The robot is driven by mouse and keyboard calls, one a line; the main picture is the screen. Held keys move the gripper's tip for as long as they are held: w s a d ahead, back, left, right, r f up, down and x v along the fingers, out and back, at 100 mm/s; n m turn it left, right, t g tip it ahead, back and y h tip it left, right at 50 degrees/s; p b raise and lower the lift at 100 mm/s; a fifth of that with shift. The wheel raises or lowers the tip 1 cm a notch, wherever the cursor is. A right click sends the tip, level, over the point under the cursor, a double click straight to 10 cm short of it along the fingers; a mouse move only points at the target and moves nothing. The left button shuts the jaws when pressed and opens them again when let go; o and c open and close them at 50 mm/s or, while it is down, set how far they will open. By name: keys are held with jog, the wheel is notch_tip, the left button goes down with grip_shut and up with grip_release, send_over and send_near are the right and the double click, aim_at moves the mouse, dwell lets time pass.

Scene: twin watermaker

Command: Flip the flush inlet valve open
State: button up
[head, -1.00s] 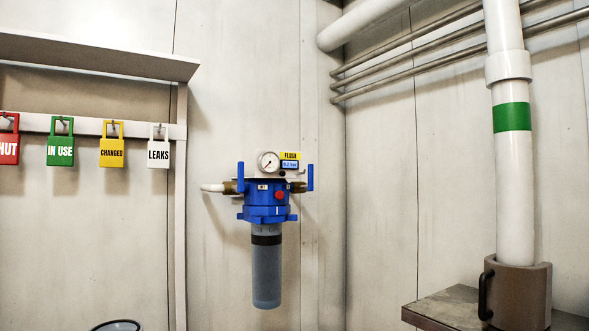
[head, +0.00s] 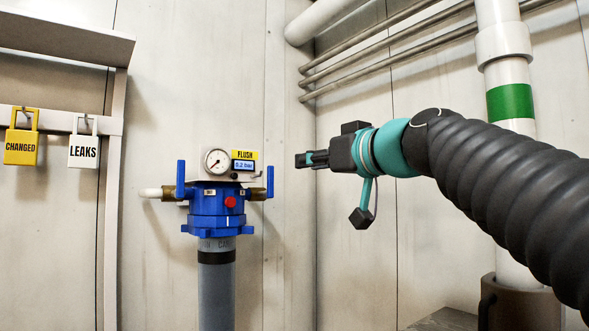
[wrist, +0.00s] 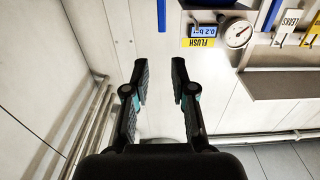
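A blue filter head (head: 216,205) is mounted on the wall under a round gauge (head: 216,161) and a yellow FLUSH label. Two upright blue lever handles flank it, a left handle (head: 180,179) and a right handle (head: 270,181). I cannot read which one is the inlet. My gripper (head: 298,160) is to the right of the right handle in the head view, apart from it and empty. The wrist view, which is upside down, shows its two fingers (wrist: 158,62) spread with a gap. The right handle also shows there at the top (wrist: 162,14).
A yellow CHANGED tag (head: 21,146) and white LEAKS tag (head: 83,150) hang on a rail at left under a shelf (head: 60,45). A thick white pipe with a green band (head: 510,101) stands at right. Thin pipes (head: 400,45) run along the wall above my gripper.

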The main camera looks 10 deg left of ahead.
aim_at(272, 168)
jog(key=p+x, duration=0.3)
jog(key=x, duration=0.9)
jog(key=shift+w+a+p, duration=0.2)
jog(key=shift+a+p, duration=0.1)
jog(key=shift+a, duration=0.05)
jog(key=shift+f, duration=0.1)
grip_shut()
